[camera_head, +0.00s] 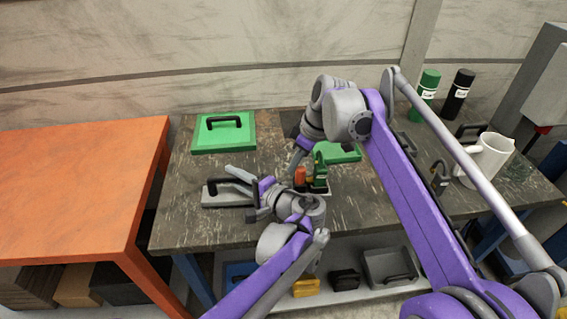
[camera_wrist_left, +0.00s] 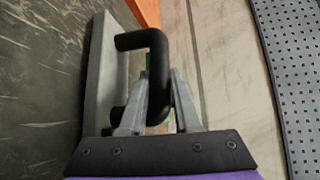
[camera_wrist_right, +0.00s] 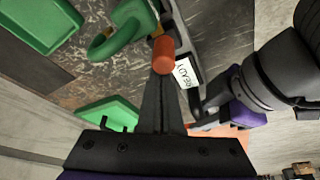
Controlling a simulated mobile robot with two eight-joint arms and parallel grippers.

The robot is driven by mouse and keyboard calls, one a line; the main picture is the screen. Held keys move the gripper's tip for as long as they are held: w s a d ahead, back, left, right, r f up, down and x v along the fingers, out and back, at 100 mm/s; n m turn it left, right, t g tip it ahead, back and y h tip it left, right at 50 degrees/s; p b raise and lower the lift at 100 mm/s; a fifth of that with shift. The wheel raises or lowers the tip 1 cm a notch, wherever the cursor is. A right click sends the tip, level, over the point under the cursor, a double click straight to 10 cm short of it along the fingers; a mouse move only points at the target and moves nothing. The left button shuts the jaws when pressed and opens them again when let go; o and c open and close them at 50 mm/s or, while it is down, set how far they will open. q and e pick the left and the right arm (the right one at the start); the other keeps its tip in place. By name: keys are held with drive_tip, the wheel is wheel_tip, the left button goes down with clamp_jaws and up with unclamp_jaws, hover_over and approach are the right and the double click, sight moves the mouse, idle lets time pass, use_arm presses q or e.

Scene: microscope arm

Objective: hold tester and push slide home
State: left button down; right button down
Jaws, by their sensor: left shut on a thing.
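A grey slab with a black handle (camera_head: 212,187) lies at the table's front left; it could be the tester. My left gripper (camera_head: 232,174) is shut on its black handle, seen close in the left wrist view (camera_wrist_left: 158,58). A green device (camera_head: 320,172) with a hooked arm stands to the right. An orange cylinder (camera_head: 300,175) sits beside it and also shows in the right wrist view (camera_wrist_right: 163,54). My right gripper (camera_wrist_right: 162,78) is shut, tips at the orange cylinder; contact cannot be told. A white label (camera_wrist_right: 183,74) is beside it. I cannot tell which part is the slide.
A white jug (camera_head: 486,160), a padlock (camera_head: 439,177) and green (camera_head: 428,92) and black (camera_head: 459,94) bottles stand right. An orange table (camera_head: 80,190) adjoins left.

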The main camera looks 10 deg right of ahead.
use_arm(q)
drive_tip(key=shift+a, duration=0.3)
use_arm(e)
drive_tip(key=shift+d, duration=0.15)
drive_tip(key=shift+w+a, duration=0.2)
use_arm(q)
drive_tip(key=shift+d, duration=0.15)
use_arm(e)
wheel_tip(320, 180, up, 10)
drive_tip(key=shift+a+f, duration=0.2)
drive_tip(key=shift+f, duration=0.05)
use_arm(q)
drive_tip(key=c, duration=0.6)
unclamp_jaws()
drive_tip(key=shift+o, duration=0.2)
